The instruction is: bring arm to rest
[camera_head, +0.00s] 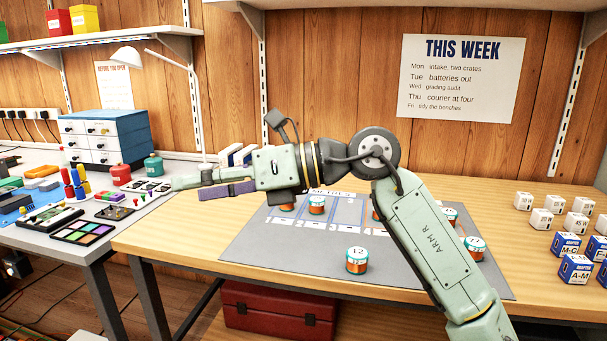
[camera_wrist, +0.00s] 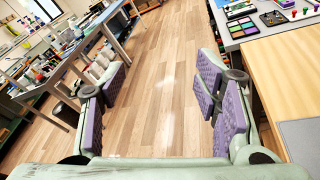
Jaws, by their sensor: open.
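My arm (camera_head: 430,235) reaches up over the wooden table and bends left at its elbow. My gripper (camera_head: 190,187) points left, above the gap between the table and the grey bench. In the wrist view my gripper (camera_wrist: 165,100) is open, its purple pads wide apart, with only floor between them. It holds nothing. Several orange jars with white-green lids stand on a grey mat (camera_head: 255,252) on the table. One jar (camera_head: 357,261) marked 12 stands near the front of the mat. My arm hides part of the mat and some jars.
White boxes (camera_head: 541,219) and blue boxes (camera_head: 565,246) stand at the table's right. A bench (camera_head: 95,232) with phone parts, a lamp (camera_head: 193,85) and a blue drawer cabinet (camera_head: 105,135) is at the left. A red toolbox (camera_head: 275,312) sits under the table. Open floor (camera_wrist: 160,85) lies beneath my gripper.

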